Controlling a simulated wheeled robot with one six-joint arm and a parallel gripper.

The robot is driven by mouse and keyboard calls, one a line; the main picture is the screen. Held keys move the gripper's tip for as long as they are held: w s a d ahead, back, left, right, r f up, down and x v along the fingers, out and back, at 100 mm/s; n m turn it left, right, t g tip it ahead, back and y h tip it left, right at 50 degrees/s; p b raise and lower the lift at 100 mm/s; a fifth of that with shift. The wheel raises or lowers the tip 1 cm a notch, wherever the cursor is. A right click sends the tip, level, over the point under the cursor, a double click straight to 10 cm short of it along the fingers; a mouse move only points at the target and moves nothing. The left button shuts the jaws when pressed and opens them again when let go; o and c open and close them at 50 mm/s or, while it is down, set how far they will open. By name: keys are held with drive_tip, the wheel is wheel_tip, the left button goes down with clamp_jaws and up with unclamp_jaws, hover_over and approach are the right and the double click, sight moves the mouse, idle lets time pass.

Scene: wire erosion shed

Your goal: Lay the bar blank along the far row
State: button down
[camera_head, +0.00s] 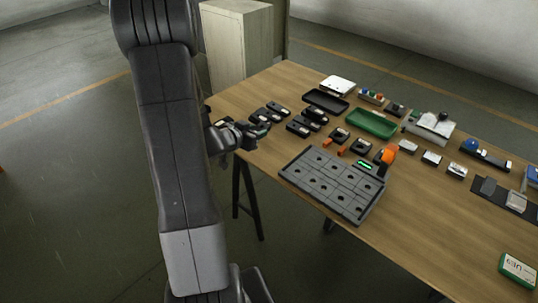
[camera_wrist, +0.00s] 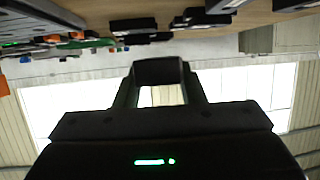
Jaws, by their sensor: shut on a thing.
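My gripper (camera_head: 252,132) is at the left edge of the table in the head view, beside the rows of black blocks. In the wrist view my gripper (camera_wrist: 160,80) is shut on a dark block (camera_wrist: 158,71), which spans the gap between the fingertips. I cannot tell for sure whether this block is the bar blank. A grey plate (camera_head: 332,185) with rows of dark round holes lies on the near side of the table, apart from my gripper. A green-lit strip (camera_head: 364,165) shows at its far right corner. No bar is seen lying along the plate's far row.
Several black blocks (camera_head: 277,108) stand on the table (camera_head: 420,215) near my gripper. A black tray (camera_head: 325,101), a green tray (camera_head: 371,124) and an orange-topped item (camera_head: 388,155) stand behind the plate. A cabinet (camera_head: 236,42) stands beyond the table. The table's front right is mostly clear.

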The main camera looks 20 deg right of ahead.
sight(266, 154)
drive_tip(key=shift+m+g+h, duration=0.5)
drive_tip(key=shift+m+g, duration=0.3)
drive_tip(key=shift+g, duration=0.1)
drive_tip(key=d+r, duration=0.1)
drive_tip(key=s+d+r, duration=0.1)
drive_tip(key=d, duration=0.1)
drive_tip(key=shift+d+r+b, duration=0.1)
drive_tip(key=shift+d+b, duration=0.05)
drive_tip(key=shift+b, duration=0.15)
drive_tip(key=shift+f+b, duration=0.85)
drive_tip(key=shift+f, duration=3.95)
drive_tip(key=shift+f, duration=0.15)
drive_tip(key=shift+f, duration=0.1)
drive_tip(key=c, duration=0.9)
unclamp_jaws()
drive_tip(key=shift+f+b, duration=0.1)
drive_tip(key=shift+b, duration=0.2)
